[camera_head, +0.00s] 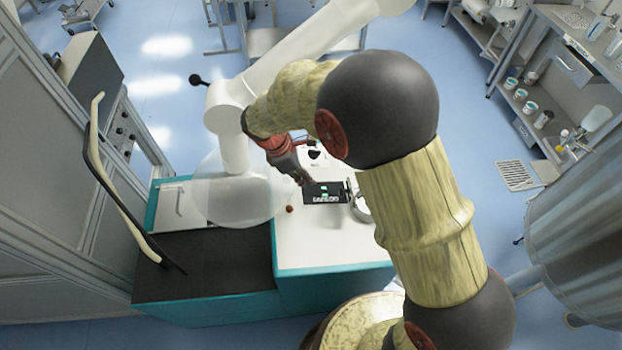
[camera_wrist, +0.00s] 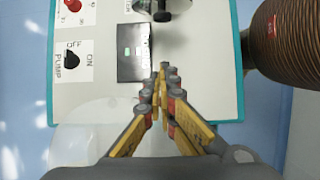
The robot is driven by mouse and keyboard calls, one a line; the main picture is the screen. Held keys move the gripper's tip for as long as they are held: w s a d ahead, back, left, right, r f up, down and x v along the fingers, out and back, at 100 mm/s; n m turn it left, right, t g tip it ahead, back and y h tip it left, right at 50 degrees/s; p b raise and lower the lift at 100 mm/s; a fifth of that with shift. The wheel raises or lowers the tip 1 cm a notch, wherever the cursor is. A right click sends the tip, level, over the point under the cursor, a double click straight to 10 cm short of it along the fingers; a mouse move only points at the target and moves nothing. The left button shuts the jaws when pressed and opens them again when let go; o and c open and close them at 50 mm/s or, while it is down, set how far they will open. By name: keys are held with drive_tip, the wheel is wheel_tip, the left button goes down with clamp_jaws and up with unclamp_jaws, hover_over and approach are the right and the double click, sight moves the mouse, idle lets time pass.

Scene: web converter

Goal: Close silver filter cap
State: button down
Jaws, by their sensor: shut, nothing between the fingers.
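A round silver part (camera_head: 361,207), possibly the silver filter cap, shows at the right of the white panel, beside the black display. My arm hides part of it, and I cannot tell whether it is open or closed. In the wrist view a dark and silver fitting (camera_wrist: 170,9) is cut off by the top edge. My gripper (camera_head: 304,181) is shut and empty, over the panel near the display's upper left corner. In the wrist view its fingertips (camera_wrist: 165,70) meet beside the display, apart from the fitting.
The white panel (camera_head: 310,248) has a teal edge. It carries the black display (camera_head: 325,193), also in the wrist view (camera_wrist: 133,55), a pump switch (camera_wrist: 72,58), and a red knob (camera_wrist: 73,5). A translucent cover (camera_head: 233,197) stands left. The panel's front is clear.

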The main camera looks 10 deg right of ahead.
drive_tip(key=d+f, duration=0.6)
drive_tip(key=shift+d+f, duration=0.35)
drive_tip(key=shift+d, duration=0.05)
drive_tip(key=shift+r+p, duration=0.1)
drive_tip(key=shift+p, duration=0.25)
drive_tip(key=shift+d+r+y+p, duration=0.3)
drive_tip(key=shift+d+p, duration=0.1)
drive_tip(key=shift+p, duration=0.2)
